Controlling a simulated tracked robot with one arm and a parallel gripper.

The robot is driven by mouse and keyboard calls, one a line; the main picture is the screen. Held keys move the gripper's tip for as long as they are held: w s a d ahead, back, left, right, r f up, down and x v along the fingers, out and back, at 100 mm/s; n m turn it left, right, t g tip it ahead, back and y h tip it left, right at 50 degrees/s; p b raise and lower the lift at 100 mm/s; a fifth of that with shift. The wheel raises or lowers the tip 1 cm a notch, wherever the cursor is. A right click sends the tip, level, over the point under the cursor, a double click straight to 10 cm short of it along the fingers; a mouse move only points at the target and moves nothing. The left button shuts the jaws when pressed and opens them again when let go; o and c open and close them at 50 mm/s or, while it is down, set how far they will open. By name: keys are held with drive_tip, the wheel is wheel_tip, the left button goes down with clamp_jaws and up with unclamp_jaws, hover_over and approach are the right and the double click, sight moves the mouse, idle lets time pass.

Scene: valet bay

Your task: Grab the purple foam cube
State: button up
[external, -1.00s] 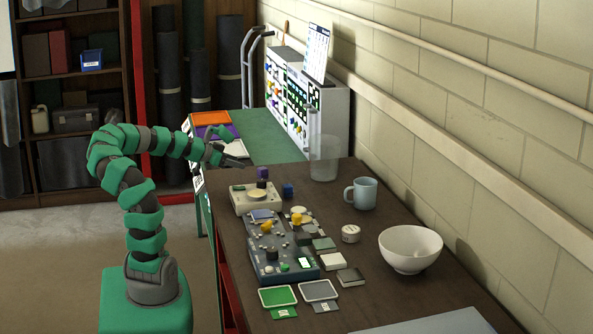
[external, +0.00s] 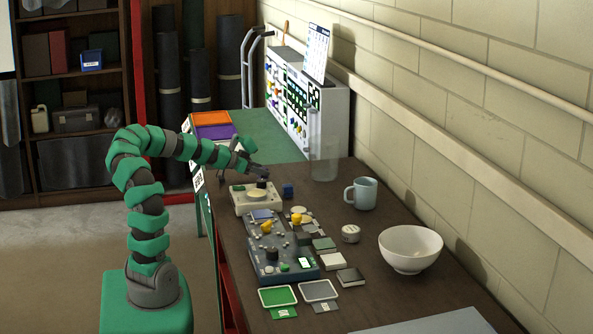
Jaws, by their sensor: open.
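The purple foam cube does not show clearly now; my gripper (external: 258,172) covers the place where it sat, on top of a small dark piece (external: 262,184) at the beige device (external: 244,204). My gripper reaches in from the left, pointing right, just above that dark piece. It is open. I cannot tell whether the cube is between its fingers. A blue cube (external: 287,189) stands on the table just right of the dark piece.
A clear container (external: 324,160), a blue mug (external: 361,194) and a white bowl (external: 410,248) stand to the right on the dark table. A control panel (external: 282,262) with yellow knobs lies nearer. Orange and purple trays (external: 210,118) sit behind my arm.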

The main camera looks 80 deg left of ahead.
drive_tip(key=shift+w, duration=0.15)
drive_tip(key=c, duration=1.1)
